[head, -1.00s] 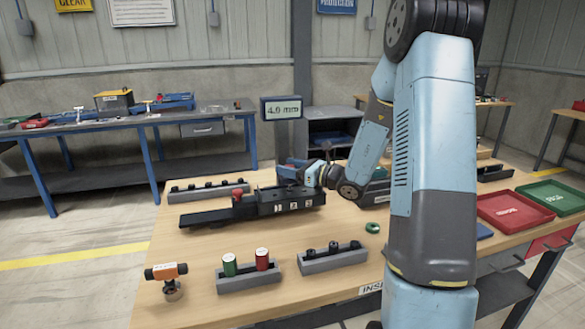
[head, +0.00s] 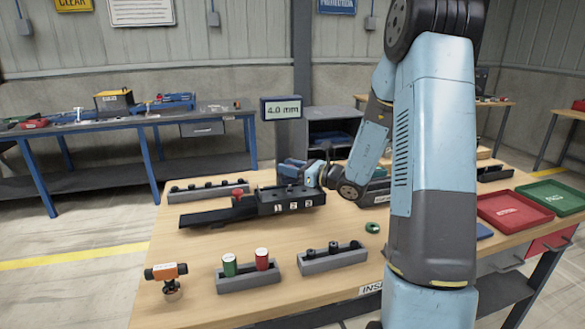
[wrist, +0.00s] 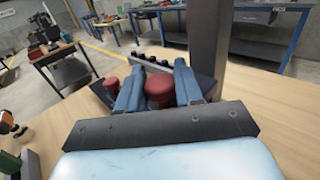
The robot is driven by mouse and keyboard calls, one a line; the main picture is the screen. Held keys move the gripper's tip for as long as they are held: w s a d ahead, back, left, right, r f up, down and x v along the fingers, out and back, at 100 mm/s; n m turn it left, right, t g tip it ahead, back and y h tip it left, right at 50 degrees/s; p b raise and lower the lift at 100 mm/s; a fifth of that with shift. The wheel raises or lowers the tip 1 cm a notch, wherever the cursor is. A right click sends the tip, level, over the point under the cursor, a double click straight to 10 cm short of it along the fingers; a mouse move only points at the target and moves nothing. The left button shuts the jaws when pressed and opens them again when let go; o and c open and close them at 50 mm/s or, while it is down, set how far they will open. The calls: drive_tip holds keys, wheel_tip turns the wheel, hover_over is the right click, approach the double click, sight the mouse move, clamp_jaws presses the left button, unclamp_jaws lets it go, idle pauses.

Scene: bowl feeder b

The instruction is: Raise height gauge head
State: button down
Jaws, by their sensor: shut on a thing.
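The height gauge shows as a dark post with a display (head: 283,108) reading 4.0 mm; its post (wrist: 208,45) also rises just right of my fingers in the wrist view. My gripper (head: 290,168) is over the far side of the black numbered fixture (head: 290,200). In the wrist view my blue fingers are closed around a dark red knob (wrist: 158,92). The gauge head is not clearly told apart from the fixture and my gripper. A second red knob (head: 238,193) sits on the fixture's left part.
A grey rack with dark pieces (head: 208,187) stands behind the fixture. In front are a rack with green and red cylinders (head: 248,281), another grey rack (head: 333,262) and an orange-black tool (head: 166,272). Red (head: 515,211) and green (head: 553,198) trays lie at right.

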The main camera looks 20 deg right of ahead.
drive_tip(key=shift+w+r, duration=0.1)
drive_tip(key=shift+r, duration=3)
drive_tip(key=c, duration=0.9)
unclamp_jaws()
drive_tip(key=shift+o, duration=0.4)
drive_tip(key=shift+s+d+f, duration=0.1)
drive_tip(key=shift+s+d, duration=0.05)
drive_tip(key=shift+s, duration=0.05)
drive_tip(key=v, duration=1.3)
drive_tip(key=shift+s+d, duration=0.15)
drive_tip(key=shift+d, duration=0.05)
